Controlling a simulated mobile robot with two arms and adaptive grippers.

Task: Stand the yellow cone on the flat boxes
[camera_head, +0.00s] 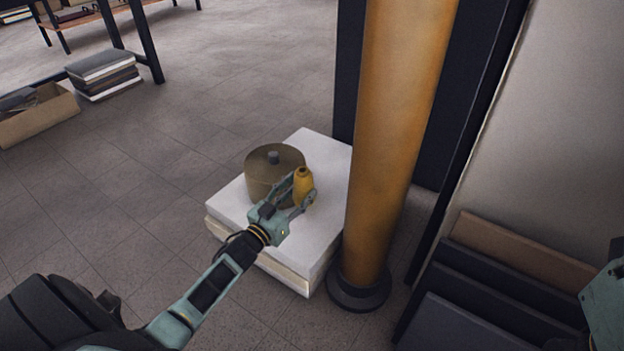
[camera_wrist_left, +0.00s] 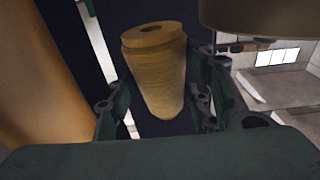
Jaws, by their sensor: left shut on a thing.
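The yellow cone (camera_head: 303,187) is upright between the fingers of my left gripper (camera_head: 296,194), which is shut on it. In the left wrist view the cone (camera_wrist_left: 157,70) has a hole in its top and sits between the two fingers (camera_wrist_left: 162,95). The flat boxes (camera_head: 325,160) form a low white stack on the floor. The cone is over the stack's top in the head view; I cannot tell whether its base touches it. My right gripper is out of view; only part of my right arm shows at the right edge.
A round olive tin with a knob (camera_head: 268,178) stands on the boxes, just left of the cone. A thick orange column (camera_head: 395,130) rises close to the stack's right side. Dark and brown panels (camera_head: 500,285) lean at the lower right. Open floor lies left.

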